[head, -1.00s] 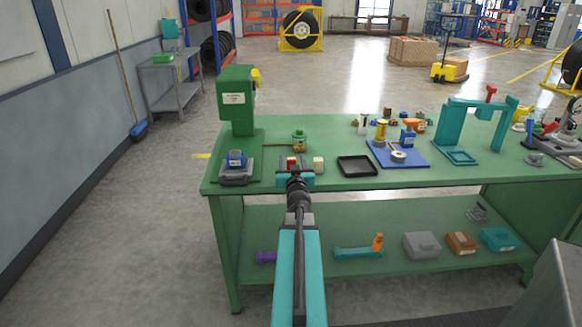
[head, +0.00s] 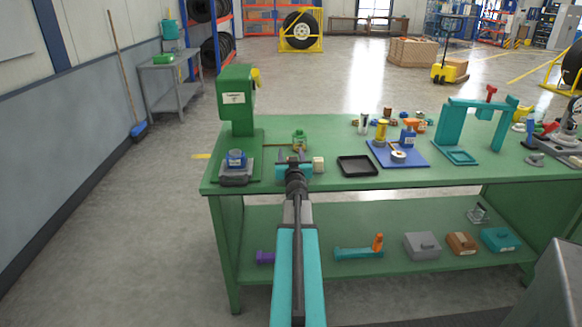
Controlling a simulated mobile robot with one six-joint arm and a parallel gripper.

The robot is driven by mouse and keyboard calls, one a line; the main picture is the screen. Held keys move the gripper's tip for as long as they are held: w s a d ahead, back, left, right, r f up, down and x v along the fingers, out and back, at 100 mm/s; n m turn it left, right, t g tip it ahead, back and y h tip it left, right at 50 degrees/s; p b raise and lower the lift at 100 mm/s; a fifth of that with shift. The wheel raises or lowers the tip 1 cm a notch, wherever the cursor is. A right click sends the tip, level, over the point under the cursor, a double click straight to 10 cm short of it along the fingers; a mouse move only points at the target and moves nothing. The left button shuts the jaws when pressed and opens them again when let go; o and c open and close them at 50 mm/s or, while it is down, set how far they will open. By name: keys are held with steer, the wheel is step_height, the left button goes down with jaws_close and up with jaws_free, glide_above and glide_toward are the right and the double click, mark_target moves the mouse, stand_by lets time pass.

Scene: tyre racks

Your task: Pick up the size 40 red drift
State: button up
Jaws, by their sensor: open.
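My gripper (head: 291,157) is open over the front part of the green workbench, left of a cream block (head: 318,164). Its two fingers point away towards the back of the bench. The small red block seen earlier beside the cream block is hidden behind my gripper, so I cannot tell whether it lies between the fingers. No size marking can be read, and I cannot tell which red piece is the size 40 drift. Another red piece (head: 491,92) tops the teal press.
The green workbench (head: 330,130) holds a green machine (head: 236,100) at left, a green-capped jar (head: 299,140), a black tray (head: 357,166) and a blue mat (head: 420,157) with bottles. Several small parts lie behind the mat. The teal press (head: 455,125) stands at right.

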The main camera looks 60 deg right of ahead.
stand_by(0.4)
steer(key=c, duration=1.2)
steer(key=shift+r, duration=0.15)
steer(key=shift+r+p, duration=1.7)
steer(key=shift+r, duration=0.2)
steer(key=s+a+p, duration=0.2)
steer(key=s+p, duration=0.2)
steer(key=s+a+p, duration=0.2)
steer(key=s+p, duration=0.3)
steer(key=s+a+r+p, duration=0.1)
steer(key=s+a+p, duration=0.1)
steer(key=s+p, duration=0.3)
steer(key=shift+s+r, duration=0.1)
steer(key=shift+s, duration=0.05)
steer(key=shift+s+a+p, duration=0.1)
steer(key=shift+s+p, duration=0.15)
steer(key=shift+p, duration=0.25)
